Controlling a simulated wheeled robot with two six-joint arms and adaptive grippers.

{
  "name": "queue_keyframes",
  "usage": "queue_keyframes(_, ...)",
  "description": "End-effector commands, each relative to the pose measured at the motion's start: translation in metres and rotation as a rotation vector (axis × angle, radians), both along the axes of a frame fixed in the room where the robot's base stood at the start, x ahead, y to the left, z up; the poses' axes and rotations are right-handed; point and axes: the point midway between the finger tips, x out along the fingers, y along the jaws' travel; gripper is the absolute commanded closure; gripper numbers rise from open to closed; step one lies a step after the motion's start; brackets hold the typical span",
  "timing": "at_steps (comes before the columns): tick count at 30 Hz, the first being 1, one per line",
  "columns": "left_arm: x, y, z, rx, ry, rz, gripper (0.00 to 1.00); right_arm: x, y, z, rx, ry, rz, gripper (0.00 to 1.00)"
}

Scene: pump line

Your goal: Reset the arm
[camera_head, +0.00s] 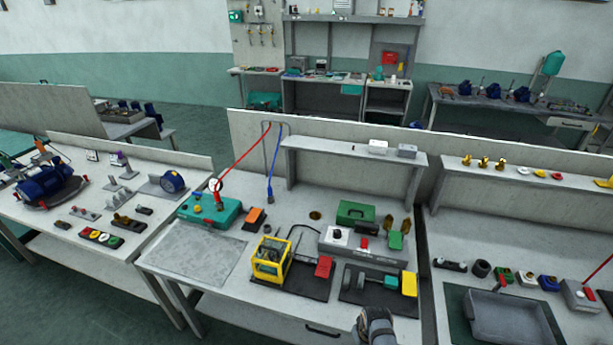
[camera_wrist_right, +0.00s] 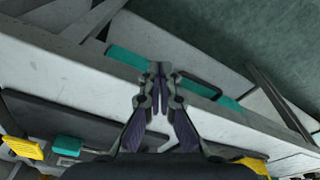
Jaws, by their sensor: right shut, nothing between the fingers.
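My right gripper (camera_wrist_right: 158,74) is shut and empty in the wrist view. Its fingertips meet in front of the pale front edge of the middle bench (camera_wrist_right: 215,122). In the head view, a grey and dark part of my right arm (camera_head: 377,327) shows at the bottom, by the bench's front right corner. It is close to the black mat (camera_head: 352,296) with the teal and yellow tool on it. How far the gripper is from the bench cannot be told exactly. My left gripper is not in view.
The bench carries a yellow-framed device (camera_head: 270,260), a grey control box (camera_head: 365,249), a teal case (camera_head: 209,210) and a green box (camera_head: 355,212). A bare grey plate (camera_head: 203,252) lies front left. Another bench with a grey tray (camera_head: 508,318) stands at right. Green floor lies in front.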

Motion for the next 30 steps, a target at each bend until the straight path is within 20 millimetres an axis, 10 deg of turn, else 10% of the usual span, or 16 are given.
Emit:
queue_keyframes(5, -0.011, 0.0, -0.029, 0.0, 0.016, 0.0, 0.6, -0.055, -0.017, -0.093, -0.011, 0.017, -0.029, 1.0)
queue_keyframes(15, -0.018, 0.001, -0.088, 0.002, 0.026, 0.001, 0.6, -0.262, -0.083, -0.276, -0.048, 0.039, -0.135, 1.0)
queue_keyframes(21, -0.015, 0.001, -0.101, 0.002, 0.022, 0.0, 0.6, -0.339, -0.108, -0.306, -0.066, 0.032, -0.173, 1.0)
queue_keyframes(30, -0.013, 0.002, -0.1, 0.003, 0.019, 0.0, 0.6, -0.35, -0.113, -0.307, -0.069, 0.029, -0.18, 1.0)
